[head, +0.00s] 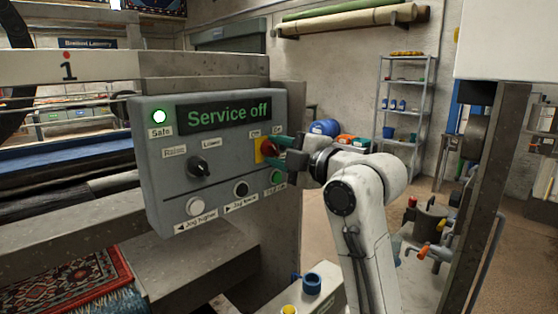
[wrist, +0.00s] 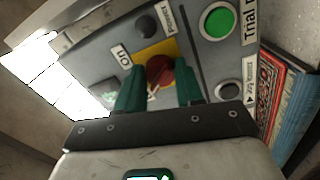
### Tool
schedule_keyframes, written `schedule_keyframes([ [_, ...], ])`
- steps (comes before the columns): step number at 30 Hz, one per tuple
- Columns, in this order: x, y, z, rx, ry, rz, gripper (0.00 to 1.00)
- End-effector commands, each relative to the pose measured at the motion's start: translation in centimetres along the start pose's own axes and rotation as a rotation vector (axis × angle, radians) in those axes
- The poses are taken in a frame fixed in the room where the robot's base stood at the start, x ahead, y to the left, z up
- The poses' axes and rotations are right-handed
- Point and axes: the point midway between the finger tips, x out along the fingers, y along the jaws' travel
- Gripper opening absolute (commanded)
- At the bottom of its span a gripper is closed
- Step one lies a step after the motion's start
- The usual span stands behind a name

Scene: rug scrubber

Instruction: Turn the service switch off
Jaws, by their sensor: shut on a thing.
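The service switch is a red knob on a yellow plate, at the right side of the grey control panel (head: 222,165). In the wrist view the red service switch (wrist: 160,69) sits between the green fingers of my gripper (wrist: 158,88), which is shut on it. In the head view my gripper (head: 282,152) reaches the panel from the right and partly hides the service switch (head: 264,147). The panel's display (head: 224,114) reads "Service off".
The panel also carries a black Raise/Lower selector (head: 200,166), a white button (head: 195,206), a black button (head: 241,188) and a green button (head: 277,177) below the switch. A patterned rug (head: 85,285) lies at lower left. A wire shelf (head: 403,110) stands at the back wall.

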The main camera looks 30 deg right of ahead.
Motion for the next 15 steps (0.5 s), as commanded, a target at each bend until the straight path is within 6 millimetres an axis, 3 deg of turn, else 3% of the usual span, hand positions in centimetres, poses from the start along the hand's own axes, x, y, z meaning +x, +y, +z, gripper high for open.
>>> schedule_keyframes([
  [15, 0.08, -0.20, -0.12, -0.077, 0.003, -0.006, 0.06],
])
